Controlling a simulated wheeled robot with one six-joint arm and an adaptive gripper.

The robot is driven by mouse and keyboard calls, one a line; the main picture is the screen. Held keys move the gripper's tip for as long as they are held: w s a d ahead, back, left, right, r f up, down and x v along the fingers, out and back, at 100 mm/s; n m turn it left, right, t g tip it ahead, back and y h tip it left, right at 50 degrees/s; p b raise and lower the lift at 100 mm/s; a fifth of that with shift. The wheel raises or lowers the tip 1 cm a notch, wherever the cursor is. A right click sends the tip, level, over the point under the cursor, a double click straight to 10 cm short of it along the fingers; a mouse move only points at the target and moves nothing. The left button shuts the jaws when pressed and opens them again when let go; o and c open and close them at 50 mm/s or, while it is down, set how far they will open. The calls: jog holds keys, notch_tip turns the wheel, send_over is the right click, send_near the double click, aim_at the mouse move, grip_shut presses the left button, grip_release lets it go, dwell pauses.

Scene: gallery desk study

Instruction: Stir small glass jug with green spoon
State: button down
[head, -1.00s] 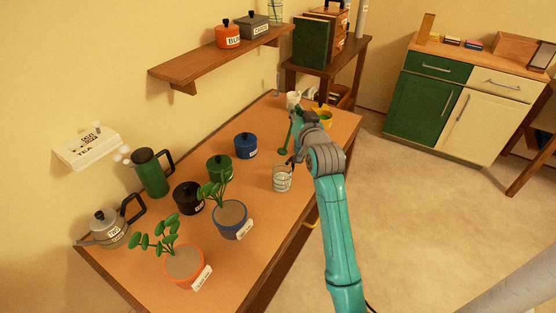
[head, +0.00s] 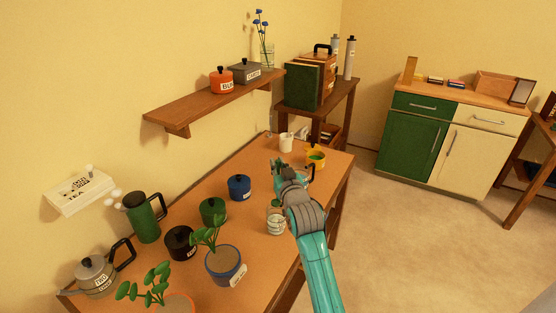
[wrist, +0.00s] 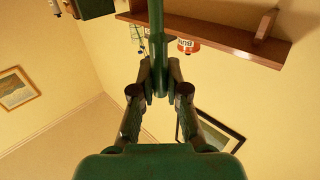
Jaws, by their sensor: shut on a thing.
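The small glass jug (head: 276,226) stands on the desk, right of the blue pot, partly beside my arm in the head view. My gripper (head: 278,168) is above and just behind the jug in that view. In the wrist view the gripper (wrist: 159,82) is shut on the green spoon (wrist: 156,35), whose long handle runs up between the fingers. In the head view a bit of green shows at the jug's mouth, seemingly the spoon's lower end. Most of the spoon is hidden there, and I cannot tell how deep it sits.
Near the jug stand a blue pot (head: 239,187), a green pot (head: 213,210) and a potted plant (head: 224,265). A white cup (head: 286,143) and a yellow vessel (head: 315,158) stand at the desk's far end. A wall shelf (head: 214,104) hangs above.

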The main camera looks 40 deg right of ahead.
jog(key=shift+f, duration=5.05)
jog(key=shift+w, duration=0.1)
